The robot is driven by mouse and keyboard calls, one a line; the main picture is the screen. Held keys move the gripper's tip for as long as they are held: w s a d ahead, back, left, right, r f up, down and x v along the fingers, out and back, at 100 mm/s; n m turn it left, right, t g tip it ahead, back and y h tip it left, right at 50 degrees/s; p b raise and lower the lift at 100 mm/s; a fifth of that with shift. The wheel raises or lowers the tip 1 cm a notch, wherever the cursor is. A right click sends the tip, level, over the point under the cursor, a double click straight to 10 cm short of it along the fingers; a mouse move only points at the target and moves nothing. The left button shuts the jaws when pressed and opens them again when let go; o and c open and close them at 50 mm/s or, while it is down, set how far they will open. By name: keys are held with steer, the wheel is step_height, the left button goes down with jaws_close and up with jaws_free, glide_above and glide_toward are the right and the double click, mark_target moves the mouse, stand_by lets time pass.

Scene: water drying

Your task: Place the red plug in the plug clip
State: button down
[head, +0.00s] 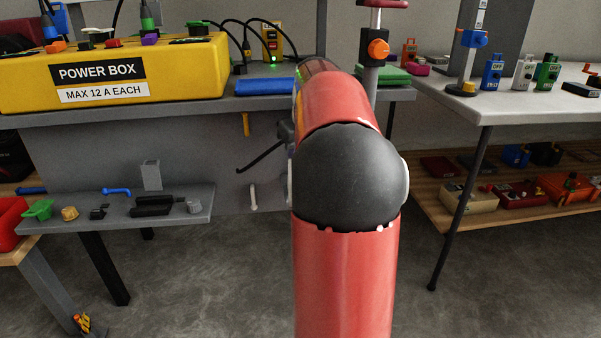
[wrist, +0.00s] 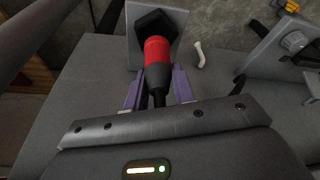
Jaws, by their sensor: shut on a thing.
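In the wrist view, the red plug (wrist: 157,48) has a red front and a black body with a dark cable end. My gripper (wrist: 157,90), with purple fingers, is shut around its black part. The plug's red end points at a grey square plate with a black six-sided centre (wrist: 153,22), which may be the plug clip. The plug overlaps that centre in the picture; I cannot tell whether it touches or is inside. In the head view my red and black arm hides the gripper and plug.
A yellow power box (head: 180,75) stands on the grey bench at left. A lower grey shelf (head: 60,222) holds small coloured parts. A white-topped table (head: 540,105) stands at right. A white handle (wrist: 200,55) lies right of the plug.

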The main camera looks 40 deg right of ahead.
steer(key=shift+f+b, duration=0.4)
steer(key=shift+f, duration=1.3)
steer(key=shift+f, duration=0.2)
steer(key=c, duration=1.2)
jaws_free()
steer(key=shift+o, duration=0.2)
steer(key=d+p+v, duration=0.1)
steer(key=p+v, duration=0.2)
steer(key=v, duration=0.9)
steer(key=shift+a+r, duration=0.25)
steer(key=shift+a, duration=0.2)
